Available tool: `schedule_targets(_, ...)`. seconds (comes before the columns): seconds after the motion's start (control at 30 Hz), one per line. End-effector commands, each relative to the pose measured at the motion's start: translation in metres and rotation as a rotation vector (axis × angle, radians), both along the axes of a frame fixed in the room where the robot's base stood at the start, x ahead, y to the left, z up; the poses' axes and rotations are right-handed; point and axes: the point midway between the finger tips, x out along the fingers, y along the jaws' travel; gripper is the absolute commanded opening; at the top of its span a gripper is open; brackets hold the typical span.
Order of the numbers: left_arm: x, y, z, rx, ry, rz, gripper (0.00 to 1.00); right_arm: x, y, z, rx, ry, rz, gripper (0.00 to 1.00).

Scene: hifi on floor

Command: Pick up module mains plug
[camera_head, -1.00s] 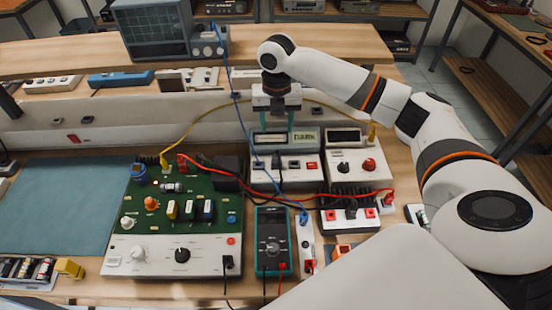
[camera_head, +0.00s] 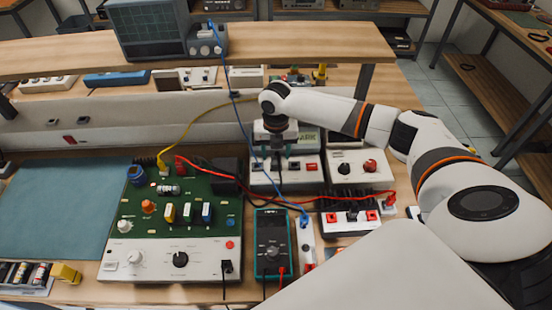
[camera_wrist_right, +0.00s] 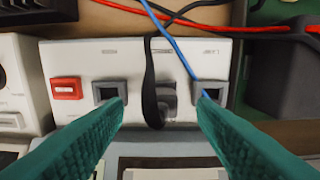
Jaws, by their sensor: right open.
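The module (camera_wrist_right: 135,52) is a white box with a red switch and two dark square sockets. In the right wrist view a grey plug-like piece (camera_wrist_right: 168,93), which looks like the mains plug, sits at the middle of its face beside a black cord (camera_wrist_right: 150,85). Whether it is seated in a socket I cannot tell. My right gripper (camera_head: 281,153) is over the module in the head view. In the wrist view its teal fingers (camera_wrist_right: 160,108) are apart, one on each side of the plug, with nothing held. My left gripper is not in view.
A blue cable (camera_wrist_right: 172,40) crosses the module close to the plug. Red and black leads (camera_head: 345,198) run in front. A green circuit board (camera_head: 178,205), a multimeter (camera_head: 272,240) and a power strip (camera_head: 348,218) stand nearby. A raised shelf (camera_head: 320,42) lies behind.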

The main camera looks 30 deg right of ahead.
Motion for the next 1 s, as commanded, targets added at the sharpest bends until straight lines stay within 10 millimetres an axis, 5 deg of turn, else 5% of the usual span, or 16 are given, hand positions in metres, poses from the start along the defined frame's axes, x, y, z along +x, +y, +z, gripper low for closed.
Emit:
schedule_targets(0.2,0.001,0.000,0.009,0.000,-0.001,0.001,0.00,-0.001,0.000,-0.024,-0.001,0.001,0.001,0.52)
schedule_targets(0.43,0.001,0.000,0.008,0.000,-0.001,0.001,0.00,-0.001,0.000,-0.026,-0.001,0.000,0.001,0.52)
schedule_targets(0.73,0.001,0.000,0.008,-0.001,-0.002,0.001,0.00,-0.001,0.000,-0.026,-0.001,-0.001,0.001,0.06)
schedule_targets(1.0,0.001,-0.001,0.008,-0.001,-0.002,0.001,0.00,0.000,0.000,-0.024,-0.001,-0.002,0.000,0.06)
